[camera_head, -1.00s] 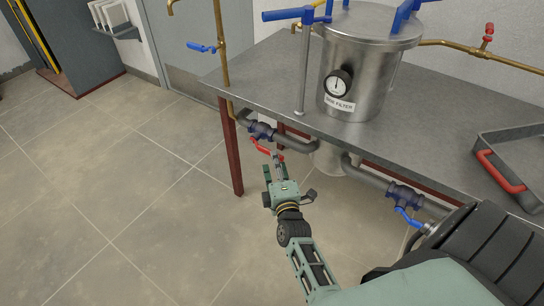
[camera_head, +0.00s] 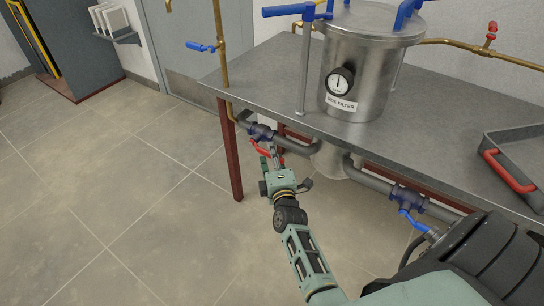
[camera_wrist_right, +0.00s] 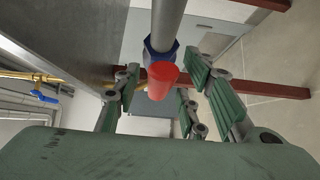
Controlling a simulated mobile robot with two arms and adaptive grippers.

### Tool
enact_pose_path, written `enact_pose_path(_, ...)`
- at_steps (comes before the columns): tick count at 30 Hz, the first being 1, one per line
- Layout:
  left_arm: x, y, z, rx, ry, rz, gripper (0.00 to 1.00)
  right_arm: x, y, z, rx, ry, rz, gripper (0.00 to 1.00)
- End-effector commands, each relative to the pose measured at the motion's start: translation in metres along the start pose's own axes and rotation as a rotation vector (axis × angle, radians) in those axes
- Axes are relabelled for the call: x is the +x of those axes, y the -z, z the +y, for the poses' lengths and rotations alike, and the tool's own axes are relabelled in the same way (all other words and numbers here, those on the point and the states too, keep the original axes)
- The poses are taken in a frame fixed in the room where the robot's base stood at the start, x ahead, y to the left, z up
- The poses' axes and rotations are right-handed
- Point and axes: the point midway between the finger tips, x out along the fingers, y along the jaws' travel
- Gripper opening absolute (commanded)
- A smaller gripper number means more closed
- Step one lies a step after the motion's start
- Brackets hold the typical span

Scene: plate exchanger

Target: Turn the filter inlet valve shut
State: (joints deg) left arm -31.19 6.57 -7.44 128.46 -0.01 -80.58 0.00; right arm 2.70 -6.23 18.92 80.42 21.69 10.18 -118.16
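A dark blue valve (camera_head: 261,132) with a red lever (camera_head: 266,151) sits on the pipe under the table's left end. A second blue valve (camera_head: 407,199) with a blue lever (camera_head: 411,223) sits on the pipe further right. I cannot tell from the frames which one is the inlet. My right gripper (camera_head: 276,167) is open at the red lever. In the right wrist view the lever's red end (camera_wrist_right: 161,80) shows between the spread green-padded fingers, apart from both. My left gripper is not in view.
The steel filter vessel (camera_head: 362,65) with a gauge stands on the grey table (camera_head: 440,110). The table edge and a dark red leg (camera_head: 231,155) are close to my right gripper. The floor at left is clear.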

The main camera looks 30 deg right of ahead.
Motion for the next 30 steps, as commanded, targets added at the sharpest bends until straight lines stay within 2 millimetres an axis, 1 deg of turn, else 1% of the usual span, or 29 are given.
enact_pose_path(2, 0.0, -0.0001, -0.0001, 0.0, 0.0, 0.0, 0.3, 0.0001, -0.0001, 0.0001, 0.0, 0.0, 0.0, 0.38)
enact_pose_path(15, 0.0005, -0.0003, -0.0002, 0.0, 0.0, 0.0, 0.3, -0.0001, 0.0, 0.0001, 0.0, 0.0, 0.0, 0.01)
enact_pose_path(30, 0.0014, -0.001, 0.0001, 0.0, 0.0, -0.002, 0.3, -0.0001, 0.0001, -0.0004, 0.003, -0.002, 0.0, 0.0)
